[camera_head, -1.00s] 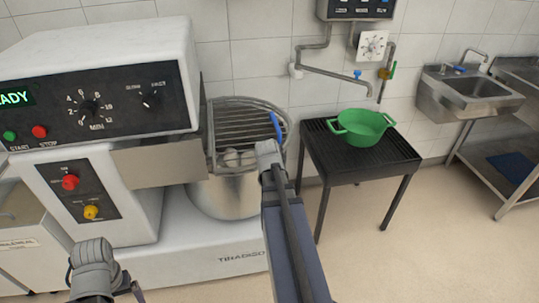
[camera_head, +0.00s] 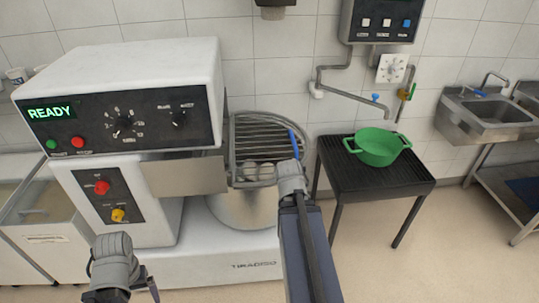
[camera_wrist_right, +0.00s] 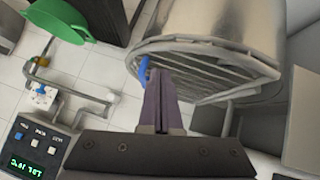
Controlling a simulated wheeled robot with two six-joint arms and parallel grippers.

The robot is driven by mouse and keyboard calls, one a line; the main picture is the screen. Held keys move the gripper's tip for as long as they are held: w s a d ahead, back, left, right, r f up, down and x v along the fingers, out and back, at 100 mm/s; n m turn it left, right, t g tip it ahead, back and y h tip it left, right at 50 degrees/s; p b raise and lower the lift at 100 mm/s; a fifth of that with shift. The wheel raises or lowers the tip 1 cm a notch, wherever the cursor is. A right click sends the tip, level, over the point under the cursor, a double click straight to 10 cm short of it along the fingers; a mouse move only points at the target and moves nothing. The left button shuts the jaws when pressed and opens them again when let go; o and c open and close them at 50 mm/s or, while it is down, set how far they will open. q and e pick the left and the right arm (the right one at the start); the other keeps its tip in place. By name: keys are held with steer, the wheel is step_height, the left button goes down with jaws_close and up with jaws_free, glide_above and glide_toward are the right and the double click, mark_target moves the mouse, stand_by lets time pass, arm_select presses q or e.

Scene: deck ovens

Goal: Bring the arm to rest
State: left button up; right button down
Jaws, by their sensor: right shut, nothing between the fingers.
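My right arm rises from the bottom of the head view, its wrist (camera_head: 292,182) in front of the mixer's wire guard (camera_head: 268,135). In the right wrist view the right gripper (camera_wrist_right: 159,76) is shut and empty, its fingertips close to the guard's blue handle (camera_wrist_right: 143,69). I cannot tell whether they touch it. My left gripper (camera_head: 150,288) is low at the left of the head view, in front of the mixer (camera_head: 120,75); its jaws are too dark and partly cut off to read.
The steel bowl (camera_head: 240,207) sits under the guard. A green pot (camera_head: 377,148) stands on a black stand (camera_head: 365,181) to the right. A wall tap (camera_head: 350,90) is above, and a sink (camera_head: 490,117) is at the far right. The floor at the right is clear.

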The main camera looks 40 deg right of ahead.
steer(key=w+a+f+n+g+y, duration=0.1)
steer(key=a+f+n+y, duration=0.1)
steer(key=a, duration=1)
steer(key=w+a+f+n+g+y, duration=0.1)
steer(key=w+a+f+n+y, duration=0.1)
steer(key=a, duration=0.9)
steer(key=s+a+n+g, duration=0.1)
steer(key=s+a, duration=0.2)
steer(key=a, duration=0.4)
steer(key=s+a+f+n+g+y+p, duration=0.1)
steer(key=s+a+n+g, duration=0.1)
steer(key=s+a, duration=0.2)
steer(key=s+a+n+g, duration=0.1)
steer(key=s+a, duration=0.2)
steer(key=a, duration=0.7)
steer(key=shift+s+a+f+n+g, duration=0.25)
steer(key=shift+s+f+n+g, duration=0.1)
steer(key=shift+n+g, duration=0.05)
